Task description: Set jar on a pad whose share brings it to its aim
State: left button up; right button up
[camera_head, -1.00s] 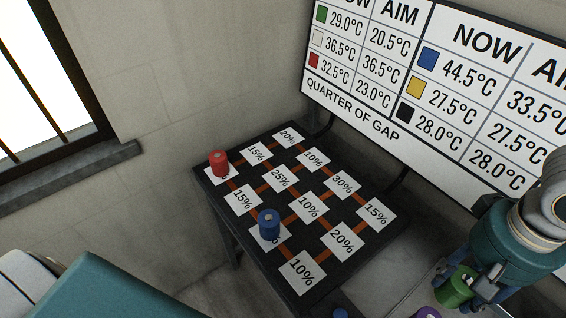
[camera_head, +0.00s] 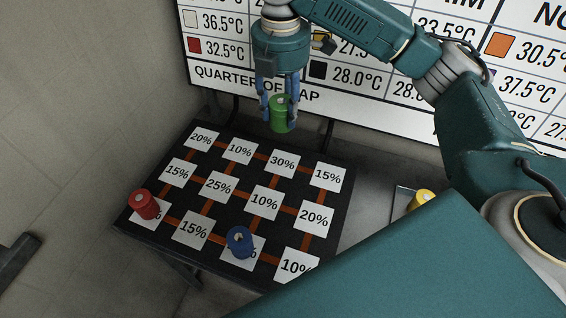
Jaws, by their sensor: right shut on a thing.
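My right gripper (camera_head: 280,98) is shut on a green jar (camera_head: 282,116) and holds it upright in the air. In the picture the jar is above the table's back edge, behind the 30% pad (camera_head: 284,164). The dark table (camera_head: 262,179) bears white pads: 20%, 10%, 30%, 15% in the back row; 15%, 25%, 10%, 20% in the middle. A red jar (camera_head: 146,204) and a blue jar (camera_head: 239,242) stand on front-row pads and hide their labels; 15% and 10% show there. My left gripper is not in view.
A wall board (camera_head: 345,88) reading "QUARTER OF GAP" stands behind the table; my right arm hides part of it, including the green row. A yellow jar (camera_head: 422,199) stands right of the table. My teal body part covers the lower right.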

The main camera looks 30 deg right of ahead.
jog(key=n, duration=0.1)
jog(key=w+n, duration=0.1)
jog(key=w+r+n, duration=0.1)
jog(key=shift+d+n, duration=0.4)
jog(key=f+n+p, duration=0.1)
jog(key=f, duration=0.5)
jog(key=f+n+p, duration=0.1)
jog(key=f, duration=0.5)
jog(key=w+d+f, duration=0.1)
jog(key=f, duration=0.6)
jog(key=shift+n+p, duration=0.4)
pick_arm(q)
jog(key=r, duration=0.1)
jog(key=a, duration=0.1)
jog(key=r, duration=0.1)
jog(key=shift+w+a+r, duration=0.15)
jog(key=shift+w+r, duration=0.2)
pick_arm(e)
jog(key=shift+f, duration=0.3)
jog(key=shift+f, duration=0.1)
jog(key=o, duration=1.3)
jog(key=shift+c, duration=0.2)
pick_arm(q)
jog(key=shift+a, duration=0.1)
